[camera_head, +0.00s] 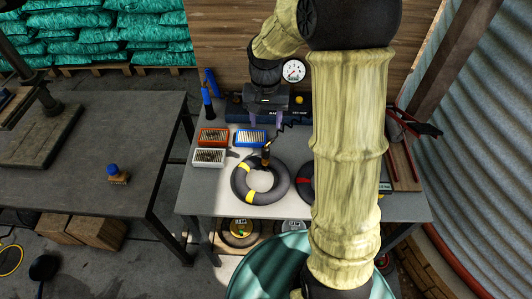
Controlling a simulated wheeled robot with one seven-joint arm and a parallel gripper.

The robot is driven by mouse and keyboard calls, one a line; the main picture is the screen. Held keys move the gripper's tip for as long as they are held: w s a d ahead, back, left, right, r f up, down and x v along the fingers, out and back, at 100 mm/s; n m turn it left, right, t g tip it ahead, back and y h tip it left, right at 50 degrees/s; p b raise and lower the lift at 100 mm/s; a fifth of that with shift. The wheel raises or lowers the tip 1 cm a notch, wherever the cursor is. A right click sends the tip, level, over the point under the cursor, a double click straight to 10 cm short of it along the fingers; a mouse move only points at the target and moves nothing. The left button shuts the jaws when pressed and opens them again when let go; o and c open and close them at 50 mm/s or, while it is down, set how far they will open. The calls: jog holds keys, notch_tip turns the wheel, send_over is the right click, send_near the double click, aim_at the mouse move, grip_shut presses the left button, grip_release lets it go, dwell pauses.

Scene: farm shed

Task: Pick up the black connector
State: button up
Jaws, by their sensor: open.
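A small dark upright piece with a brownish lower part (266,156), which looks like the black connector, stands at the inner back edge of a dark ring with yellow bands (280,191) on the grey table. A coiled black cord (284,128) runs from near its top up toward the back. The piece is too small to make out fully. My gripper (266,121) hangs above and behind it, fingers pointing down and apart, with nothing seen between them.
A second ring (304,182) is partly hidden by my arm. The table's front left is clear.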

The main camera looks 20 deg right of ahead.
aim_at(266, 152)
notch_tip(266, 152, down, 10)
jog(key=shift+f, duration=0.15)
dwell(0.3)
jog(key=shift+w+f, duration=0.1)
notch_tip(266, 152, down, 4)
jog(key=shift+p, duration=0.6)
jog(key=shift+f, duration=0.5)
jog(key=shift+w, duration=0.1)
jog(key=shift+c, duration=0.4)
grip_shut()
